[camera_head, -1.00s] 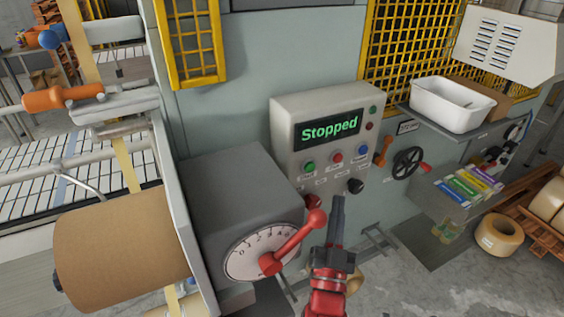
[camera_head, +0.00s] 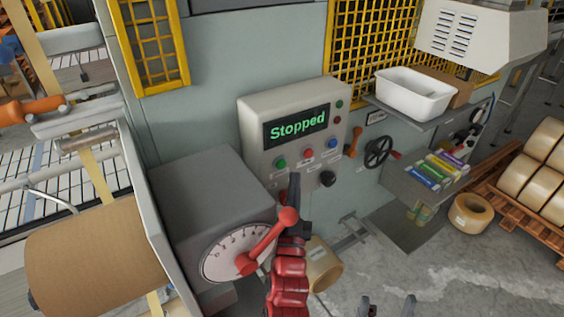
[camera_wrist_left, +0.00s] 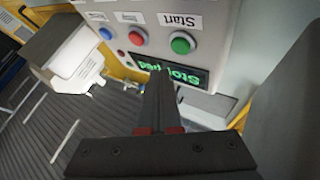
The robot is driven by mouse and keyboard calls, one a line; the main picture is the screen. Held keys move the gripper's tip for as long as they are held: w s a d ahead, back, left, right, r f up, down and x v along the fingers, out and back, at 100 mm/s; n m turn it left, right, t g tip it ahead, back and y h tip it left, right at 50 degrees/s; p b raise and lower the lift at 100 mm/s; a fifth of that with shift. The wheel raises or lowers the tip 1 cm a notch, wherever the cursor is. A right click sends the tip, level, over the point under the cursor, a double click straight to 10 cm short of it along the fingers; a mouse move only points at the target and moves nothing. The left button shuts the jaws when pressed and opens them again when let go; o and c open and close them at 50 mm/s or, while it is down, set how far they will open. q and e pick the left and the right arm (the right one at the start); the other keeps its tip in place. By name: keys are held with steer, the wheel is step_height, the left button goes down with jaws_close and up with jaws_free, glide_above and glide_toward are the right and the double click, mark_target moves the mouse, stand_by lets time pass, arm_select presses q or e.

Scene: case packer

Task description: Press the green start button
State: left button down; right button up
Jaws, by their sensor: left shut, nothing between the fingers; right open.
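The green start button (camera_head: 280,163) is on the lower left of the grey control panel (camera_head: 256,136), beside a red button (camera_head: 308,153) and a blue button (camera_head: 332,143). The panel display (camera_head: 297,127) reads "Stopped". My left gripper (camera_head: 294,180) is shut and empty, below and slightly right of the green button in the head view. In the left wrist view the panel appears upside down; the green button (camera_wrist_left: 182,43) labelled "Start" lies beyond the shut fingertips (camera_wrist_left: 158,75), with a visible gap. My right gripper (camera_head: 386,306) is open at the bottom edge of the head view.
A grey box with a dial (camera_head: 225,250) and red lever (camera_head: 264,244) stands close left of my left gripper. A black knob (camera_head: 328,178) sits low on the panel. A handwheel (camera_head: 378,151), white bin (camera_head: 414,92) and tape rolls (camera_head: 471,213) are to the right.

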arm_select(q)
steer(key=shift+w+a, duration=0.65)
steer(key=shift+w, duration=0.15)
steer(key=shift+w, duration=0.1)
stand_by(1.5)
steer(key=shift+w+a, duration=0.2)
steer(key=shift+w, duration=0.05)
steer(key=shift+w+a, duration=0.25)
steer(key=shift+w, duration=0.1)
stand_by(0.8)
steer(key=shift+s, duration=0.1)
steer(key=shift+s+d, duration=0.5)
steer(key=shift+s, duration=0.1)
